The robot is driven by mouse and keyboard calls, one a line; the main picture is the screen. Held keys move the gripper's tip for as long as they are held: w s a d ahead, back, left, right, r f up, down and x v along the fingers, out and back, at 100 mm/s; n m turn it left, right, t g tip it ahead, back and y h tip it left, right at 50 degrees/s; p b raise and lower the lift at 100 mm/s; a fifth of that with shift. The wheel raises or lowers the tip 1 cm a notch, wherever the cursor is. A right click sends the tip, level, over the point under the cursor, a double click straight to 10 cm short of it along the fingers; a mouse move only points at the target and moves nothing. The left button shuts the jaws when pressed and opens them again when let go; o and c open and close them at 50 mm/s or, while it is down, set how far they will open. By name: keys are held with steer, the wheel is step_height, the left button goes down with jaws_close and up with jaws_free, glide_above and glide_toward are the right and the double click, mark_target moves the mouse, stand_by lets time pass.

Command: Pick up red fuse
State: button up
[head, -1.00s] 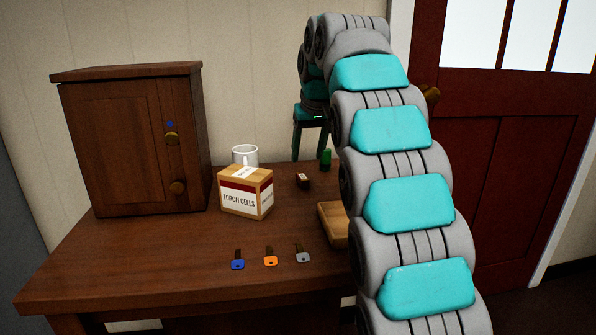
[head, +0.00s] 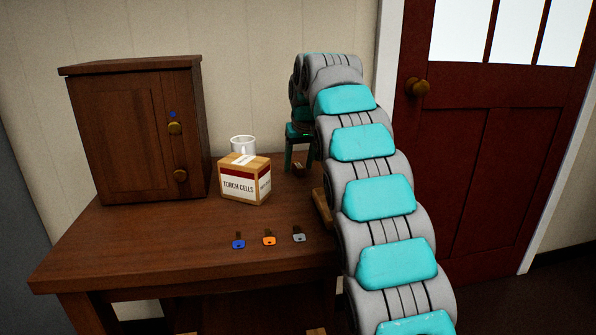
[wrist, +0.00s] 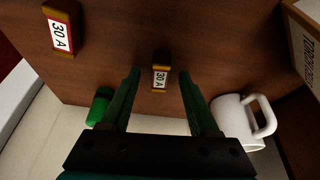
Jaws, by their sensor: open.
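A small fuse (wrist: 160,77) with tan ends and a white "30 A" label lies on the table, between my open fingers in the wrist view. I cannot tell whether the fingertips are down at its height. A second, larger-looking "30 A" fuse (wrist: 60,30) with brassy ends and a reddish edge around its label lies to the left in that view. My gripper (wrist: 159,73) is open and empty, pointing down. In the head view my gripper (head: 299,158) is over the back right of the table, partly hidden by my arm.
A white mug (wrist: 230,118) and a torch-cells box (head: 245,180) stand left of my gripper in the head view. A green cylinder (wrist: 100,106) is close to one finger. Blue, orange and grey keys (head: 269,240) lie in front. A cabinet (head: 140,130) stands back left.

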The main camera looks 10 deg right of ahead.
mark_target(297, 163)
steer(key=shift+c, duration=0.3)
jaws_close()
stand_by(0.3)
steer(key=shift+r, duration=0.25)
steer(key=shift+r, duration=1.5)
